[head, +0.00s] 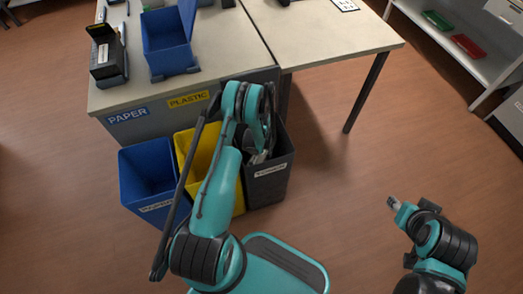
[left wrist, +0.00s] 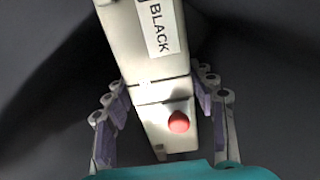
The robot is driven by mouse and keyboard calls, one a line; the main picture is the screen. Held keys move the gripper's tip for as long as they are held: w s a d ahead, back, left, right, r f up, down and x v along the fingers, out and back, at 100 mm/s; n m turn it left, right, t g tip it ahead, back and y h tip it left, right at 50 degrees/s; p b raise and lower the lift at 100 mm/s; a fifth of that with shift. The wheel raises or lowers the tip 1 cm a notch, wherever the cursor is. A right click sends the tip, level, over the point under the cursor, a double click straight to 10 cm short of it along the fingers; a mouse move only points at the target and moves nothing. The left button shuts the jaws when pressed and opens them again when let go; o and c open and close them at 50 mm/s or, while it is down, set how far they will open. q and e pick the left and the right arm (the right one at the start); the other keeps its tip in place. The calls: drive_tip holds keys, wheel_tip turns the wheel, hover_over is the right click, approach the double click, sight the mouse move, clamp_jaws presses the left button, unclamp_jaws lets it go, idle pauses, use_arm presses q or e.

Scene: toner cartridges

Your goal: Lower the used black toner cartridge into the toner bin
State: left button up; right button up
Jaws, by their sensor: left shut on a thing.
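The used black toner cartridge (left wrist: 150,50) is a pale grey block with a white "BLACK" label and a red knob in the left wrist view. My left gripper (left wrist: 160,100) is shut on it, a finger on each side. Dark grey surfaces surround it there. In the head view, the toner bin (head: 268,188) is dark grey with a white label, and my left gripper (head: 262,150) is at its mouth, partly hidden by my arm. The cartridge's far end is out of view. My right gripper (head: 394,204) is over open floor, its jaws too small to read.
A yellow bin (head: 184,146) and a blue bin (head: 148,178) stand left of the toner bin, below the desk (head: 236,38). A blue open box (head: 166,40) and a black device (head: 106,58) are on the desk. Floor right of the toner bin is clear.

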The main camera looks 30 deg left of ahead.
use_arm(q)
drive_tip(key=shift+f, duration=0.1)
drive_tip(key=o, duration=1.6)
wheel_tip(320, 180, up, 12)
drive_tip(key=shift+r, duration=0.1)
